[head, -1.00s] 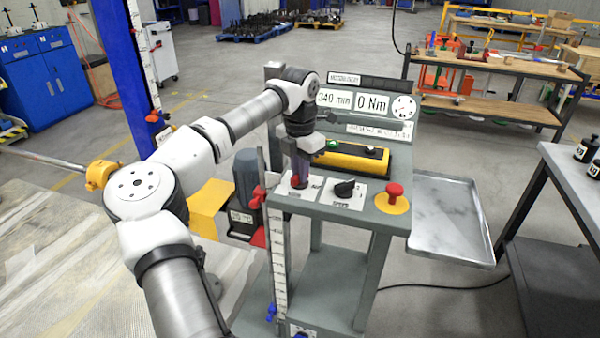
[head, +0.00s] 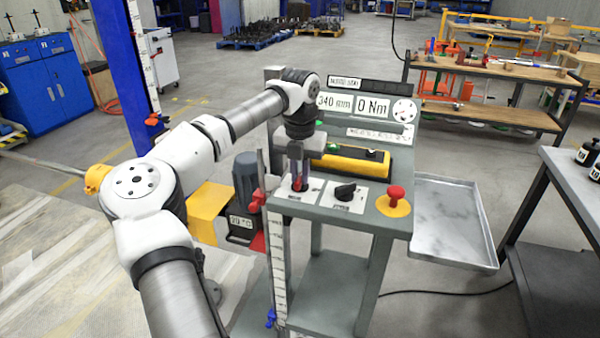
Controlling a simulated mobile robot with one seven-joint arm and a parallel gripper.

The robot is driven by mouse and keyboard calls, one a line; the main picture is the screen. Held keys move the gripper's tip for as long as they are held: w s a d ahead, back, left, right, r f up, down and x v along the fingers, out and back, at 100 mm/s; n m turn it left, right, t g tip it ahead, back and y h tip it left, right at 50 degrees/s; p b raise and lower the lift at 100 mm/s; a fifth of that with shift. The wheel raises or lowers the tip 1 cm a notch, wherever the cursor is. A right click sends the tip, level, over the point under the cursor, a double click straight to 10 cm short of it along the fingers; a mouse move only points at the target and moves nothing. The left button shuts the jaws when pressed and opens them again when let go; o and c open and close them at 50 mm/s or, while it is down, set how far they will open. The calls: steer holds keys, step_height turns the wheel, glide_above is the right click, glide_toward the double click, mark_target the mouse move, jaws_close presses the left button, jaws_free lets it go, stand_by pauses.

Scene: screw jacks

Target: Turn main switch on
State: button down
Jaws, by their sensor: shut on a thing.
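The grey control console carries a small white switch plate (head: 313,190) at its front left corner. A red knob (head: 298,185), which I take as the main switch, stands on that plate. My gripper (head: 299,178) points straight down over it, shut on the knob, with the fingers at its sides. The fingers hide part of the knob, so its exact angle cannot be read. To the right are a black rotary knob (head: 345,191) on its own white plate and a red mushroom button (head: 395,193) on a yellow disc.
A yellow and black box (head: 350,164) lies behind the switches. Display plates reading 340 mm and 0 Nm (head: 373,106) stand at the back. A metal tray (head: 440,215) is at the right. A red-handled vertical scale (head: 278,260) stands close at the console's front left.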

mark_target(300, 176)
steer(key=c, duration=1.4)
jaws_free()
steer(key=shift+c, duration=0.2)
step_height(300, 176, up, 14)
steer(key=b, duration=0.1)
